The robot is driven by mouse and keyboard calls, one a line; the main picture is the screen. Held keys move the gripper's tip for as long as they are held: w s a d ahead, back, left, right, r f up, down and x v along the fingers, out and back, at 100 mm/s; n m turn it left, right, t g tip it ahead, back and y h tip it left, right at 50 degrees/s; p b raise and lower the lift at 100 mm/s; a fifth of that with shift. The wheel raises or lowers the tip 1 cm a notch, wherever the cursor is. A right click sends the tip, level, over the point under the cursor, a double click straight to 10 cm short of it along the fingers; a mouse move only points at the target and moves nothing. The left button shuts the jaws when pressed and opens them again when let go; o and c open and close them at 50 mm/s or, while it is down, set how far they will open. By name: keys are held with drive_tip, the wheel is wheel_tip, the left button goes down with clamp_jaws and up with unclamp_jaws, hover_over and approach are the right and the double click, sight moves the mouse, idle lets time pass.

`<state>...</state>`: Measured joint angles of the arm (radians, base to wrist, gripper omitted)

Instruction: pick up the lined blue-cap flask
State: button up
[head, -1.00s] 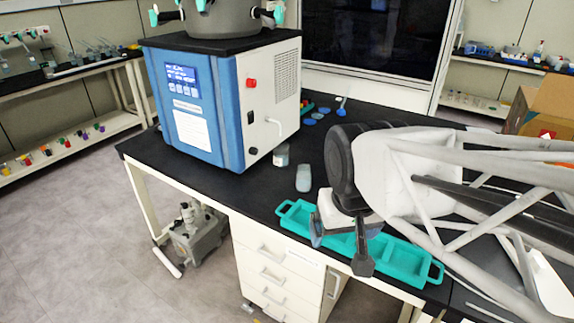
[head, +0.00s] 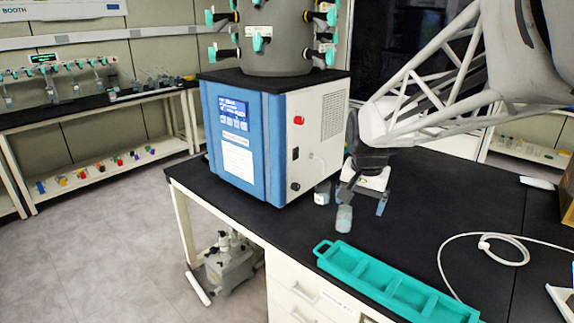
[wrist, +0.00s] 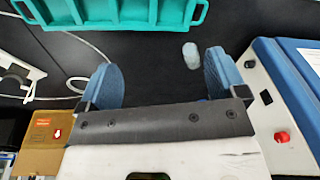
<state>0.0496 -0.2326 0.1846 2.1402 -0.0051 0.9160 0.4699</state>
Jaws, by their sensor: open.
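Cap details and lining are too small to tell.
The blue and white freeze dryer (head: 262,140) stands left of my gripper. An empty teal tray (head: 378,275) lies along the bench's front edge. A white cable (head: 455,237) curls on the right. The bench between tray and dryer is mostly clear.

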drive_tip(key=w+d+f+m, duration=0.1)
drive_tip(key=w+f+m, duration=0.15)
drive_tip(key=w, duration=0.55)
drive_tip(key=w+d+f+m, duration=0.15)
drive_tip(key=w+f, duration=0.25)
drive_tip(key=w, duration=0.5)
drive_tip(key=m+g, duration=0.2)
drive_tip(key=m, duration=0.2)
hover_over(344, 213)
drive_tip(key=w, duration=0.2)
wheel_tip(344, 213, down, 13)
drive_tip(key=shift+d, duration=0.35)
drive_tip(key=shift+f+n, duration=0.3)
drive_tip(key=shift+f, duration=0.95)
drive_tip(key=shift+f, duration=2.6)
